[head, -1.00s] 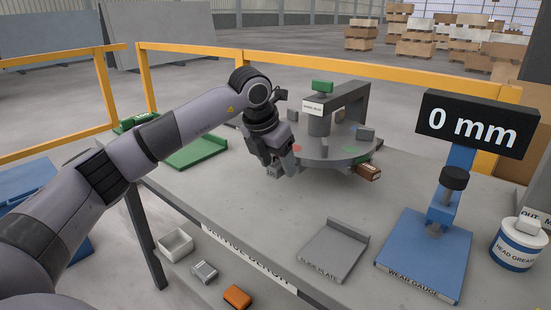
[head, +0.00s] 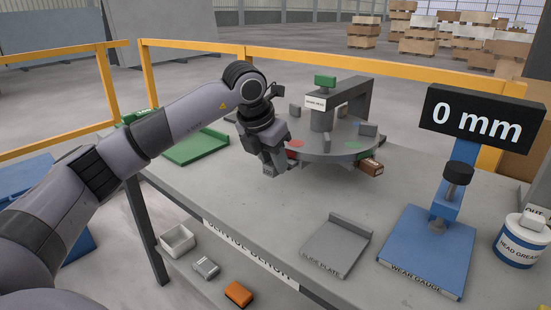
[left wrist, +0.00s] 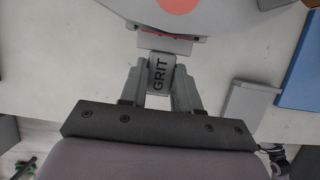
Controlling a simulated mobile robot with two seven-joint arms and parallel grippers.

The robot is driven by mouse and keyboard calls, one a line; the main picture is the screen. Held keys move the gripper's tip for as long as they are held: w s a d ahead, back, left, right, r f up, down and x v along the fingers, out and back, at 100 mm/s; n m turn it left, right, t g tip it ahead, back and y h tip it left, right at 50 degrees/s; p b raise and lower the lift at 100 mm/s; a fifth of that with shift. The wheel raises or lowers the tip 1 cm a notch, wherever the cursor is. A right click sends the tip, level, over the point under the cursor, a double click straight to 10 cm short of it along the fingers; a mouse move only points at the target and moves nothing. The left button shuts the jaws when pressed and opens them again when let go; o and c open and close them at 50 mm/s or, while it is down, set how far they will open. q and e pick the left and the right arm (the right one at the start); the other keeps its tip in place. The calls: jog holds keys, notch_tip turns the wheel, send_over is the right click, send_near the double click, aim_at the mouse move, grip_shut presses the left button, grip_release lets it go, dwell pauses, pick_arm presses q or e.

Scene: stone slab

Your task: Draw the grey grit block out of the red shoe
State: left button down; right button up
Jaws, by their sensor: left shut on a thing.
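My left gripper (head: 272,168) is at the near left edge of the round grey head (head: 325,148), close to the red dot on its top. In the left wrist view its two fingers (left wrist: 159,82) are shut on the grey grit block (left wrist: 160,72), which is marked GRIT. The red shoe (left wrist: 165,43) shows as a grey holder with a thin red line at the head's rim, just beyond the block. My right gripper is not in view.
A slide plate (head: 334,248) and a blue wear gauge (head: 425,255) reading 0 mm stand on the bench to the right. A brown block (head: 370,168) juts from the head's right side.

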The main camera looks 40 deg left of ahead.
pick_arm(q)
jog(key=shift+s+a+b, duration=0.1)
jog(key=shift+s+b, duration=0.2)
jog(key=shift+s, duration=0.65)
jog(key=c, duration=0.7)
grip_release()
jog(key=shift+c, duration=0.2)
jog(key=v, duration=0.7)
jog(key=shift+r, duration=0.1)
